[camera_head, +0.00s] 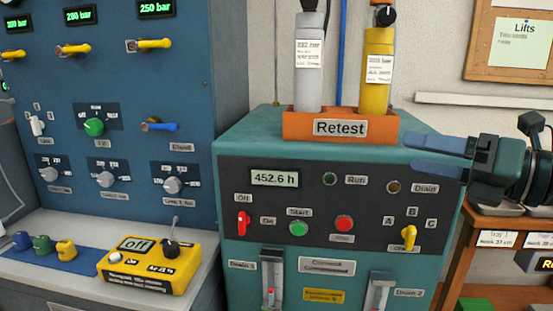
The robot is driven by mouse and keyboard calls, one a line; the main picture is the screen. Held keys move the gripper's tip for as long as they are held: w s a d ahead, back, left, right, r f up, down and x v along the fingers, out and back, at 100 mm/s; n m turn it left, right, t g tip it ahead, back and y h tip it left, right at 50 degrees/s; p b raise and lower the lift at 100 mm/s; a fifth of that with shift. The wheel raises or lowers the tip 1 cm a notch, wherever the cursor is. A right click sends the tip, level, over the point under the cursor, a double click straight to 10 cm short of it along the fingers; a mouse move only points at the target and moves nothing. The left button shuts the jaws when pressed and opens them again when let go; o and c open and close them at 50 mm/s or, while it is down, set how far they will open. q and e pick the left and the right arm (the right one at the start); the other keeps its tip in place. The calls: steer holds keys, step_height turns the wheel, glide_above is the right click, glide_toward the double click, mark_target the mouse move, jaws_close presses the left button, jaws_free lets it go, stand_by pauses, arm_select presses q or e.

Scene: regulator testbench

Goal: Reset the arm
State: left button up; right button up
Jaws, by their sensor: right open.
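My right gripper (437,156) comes in from the right edge, in front of the upper right corner of the teal compressor cabinet (240,140). Its two blue fingers are apart with nothing between them, and they point left. Its wrist is dark grey and black. The fingers are to the right of the orange Retest tray (290,124) and look apart from it. My left gripper is not in the view.
The tray holds a grey cylinder (310,75) and a yellow cylinder (377,85). A blue panel (190,90) with valves and knobs stands left. A yellow box (150,266) sits on the grey bench. A wooden shelf (510,217) is below my right gripper.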

steer(key=s+a+f+m+t, duration=0.1)
steer(key=a+f+m, duration=0.4)
steer(key=f+m, duration=0.4)
steer(key=s+a+f+m+t, duration=0.1)
steer(key=a+f+m, duration=0.45)
steer(key=f, duration=0.45)
steer(key=s+f+m+h, duration=0.4)
steer(key=s+f+m, duration=0.3)
steer(key=f+m, duration=0.3)
steer(key=s+f+m+h, duration=0.55)
steer(key=f+m, duration=0.35)
steer(key=m, duration=0.3)
arm_select(q)
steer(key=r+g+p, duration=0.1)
steer(key=p, duration=0.4)
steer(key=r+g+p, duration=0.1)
steer(key=p, duration=0.5)
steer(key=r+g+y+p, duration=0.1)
steer(key=p, duration=0.5)
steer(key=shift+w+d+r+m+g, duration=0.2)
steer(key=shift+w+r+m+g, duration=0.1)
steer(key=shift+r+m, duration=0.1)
arm_select(e)
step_height(320, 180, up, 5)
steer(key=g, duration=0.2)
steer(key=n+g, duration=0.1)
steer(key=g, duration=0.1)
steer(key=shift+w+a+f+n, duration=0.15)
steer(key=shift+n, duration=0.1)
